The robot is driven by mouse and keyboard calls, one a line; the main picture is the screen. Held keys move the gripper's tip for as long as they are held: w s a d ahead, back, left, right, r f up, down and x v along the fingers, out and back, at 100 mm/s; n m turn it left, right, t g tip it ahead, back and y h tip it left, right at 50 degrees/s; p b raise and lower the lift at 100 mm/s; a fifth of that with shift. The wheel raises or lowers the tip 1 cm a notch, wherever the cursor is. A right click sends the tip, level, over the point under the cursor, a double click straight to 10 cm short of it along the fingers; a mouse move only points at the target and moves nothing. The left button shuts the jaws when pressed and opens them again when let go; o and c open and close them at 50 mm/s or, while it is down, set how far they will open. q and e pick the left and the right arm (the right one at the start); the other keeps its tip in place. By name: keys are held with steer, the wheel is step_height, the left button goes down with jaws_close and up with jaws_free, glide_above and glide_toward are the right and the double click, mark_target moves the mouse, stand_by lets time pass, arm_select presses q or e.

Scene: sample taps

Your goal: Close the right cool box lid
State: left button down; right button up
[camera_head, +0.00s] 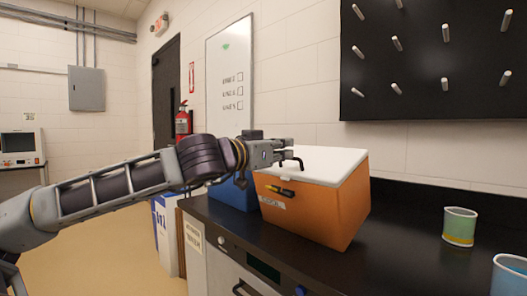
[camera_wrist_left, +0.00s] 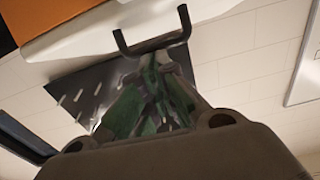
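The right cool box (camera_head: 322,209) is orange and stands on the dark counter. Its white lid (camera_head: 325,163) lies over the top and looks level; I cannot tell whether it is fully seated. My left gripper (camera_head: 284,150) is at the lid's near left edge, beside a dark bent handle (camera_head: 295,160). In the left wrist view, the U-shaped handle (camera_wrist_left: 152,46) sticks out from the white lid (camera_wrist_left: 75,35), just beyond my fingertips (camera_wrist_left: 152,62). The fingers look greenish and blurred, so their opening and any contact are unclear. My right gripper is out of view.
A blue cool box (camera_head: 236,193) stands left of the orange one, partly behind my arm. A green cup (camera_head: 459,227) and a blue-banded cup (camera_head: 510,274) stand on the counter (camera_head: 400,255) at right. A black pegboard (camera_head: 430,60) hangs behind.

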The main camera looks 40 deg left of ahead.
arm_select(q)
steer(key=shift+s+f, duration=0.3)
steer(key=shift+s, duration=0.7)
steer(key=shift+s+f, duration=0.25)
steer(key=shift+s, duration=0.7)
steer(key=shift+s+a+r, duration=0.1)
steer(key=shift+s+r, duration=0.15)
steer(key=shift+s, duration=0.45)
steer(key=shift+s+a+r, duration=0.1)
steer(key=shift+s+r, duration=0.1)
steer(key=shift+s, duration=0.45)
